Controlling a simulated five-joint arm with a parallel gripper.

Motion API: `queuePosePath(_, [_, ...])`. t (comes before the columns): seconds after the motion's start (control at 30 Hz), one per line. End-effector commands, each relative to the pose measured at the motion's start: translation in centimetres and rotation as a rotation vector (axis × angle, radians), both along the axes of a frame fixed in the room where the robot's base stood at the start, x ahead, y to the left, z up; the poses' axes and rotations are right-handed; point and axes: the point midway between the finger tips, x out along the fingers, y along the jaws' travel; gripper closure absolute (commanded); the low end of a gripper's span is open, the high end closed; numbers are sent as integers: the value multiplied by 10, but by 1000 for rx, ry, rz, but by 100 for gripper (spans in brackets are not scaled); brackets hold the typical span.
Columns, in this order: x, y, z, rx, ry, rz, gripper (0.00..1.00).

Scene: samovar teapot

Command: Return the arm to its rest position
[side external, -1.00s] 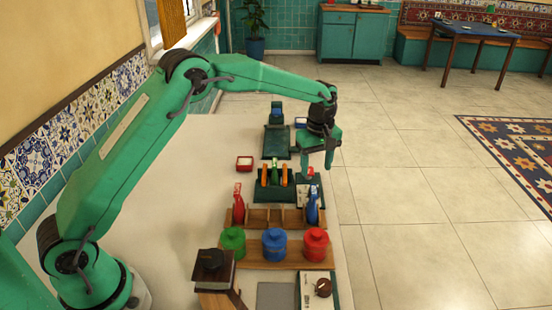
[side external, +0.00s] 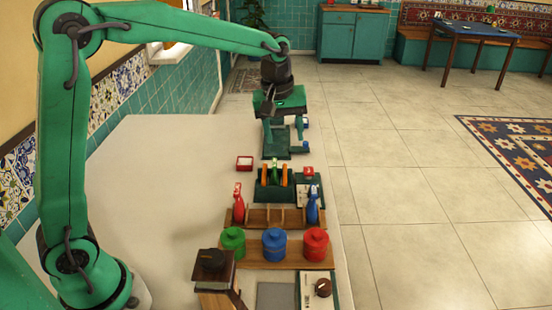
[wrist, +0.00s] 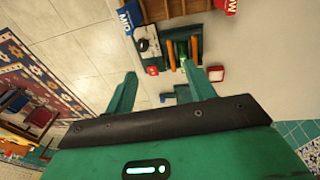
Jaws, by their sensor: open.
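My gripper (side external: 284,132) is open and empty. In the side view it points down above the dark green stand at the far end of the table, with its fingers apart. In the wrist view the two green fingers of my gripper (wrist: 162,80) are spread, with nothing held between them. My arm reaches out high over the table, its upper link nearly upright. No rest place can be made out in these frames.
Below stand a dark green rack (side external: 288,188) with orange and green pieces, a wooden divided tray (side external: 271,219) with red and blue bottles, and green (side external: 233,242), blue (side external: 274,244) and red (side external: 315,245) jars. The table's left part (side external: 160,200) is clear.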

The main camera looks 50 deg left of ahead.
Motion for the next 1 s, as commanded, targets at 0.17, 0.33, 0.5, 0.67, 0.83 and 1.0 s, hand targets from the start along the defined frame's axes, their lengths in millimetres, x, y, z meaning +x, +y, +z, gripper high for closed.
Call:
queuePosePath(0.17, [-35, 7, 24, 19, -49, -102, 45])
queuePosePath(0.33, [-69, 12, 39, 41, -90, -200, 45])
queuePosePath(0.5, [-103, 17, 48, 70, -133, -297, 45])
queuePosePath(0.67, [-135, 21, 53, 101, -171, -388, 45])
queuePosePath(0.83, [-169, 24, 52, 137, -210, -482, 45])
queuePosePath(1.0, [-200, 27, 47, 179, -250, -576, 45])
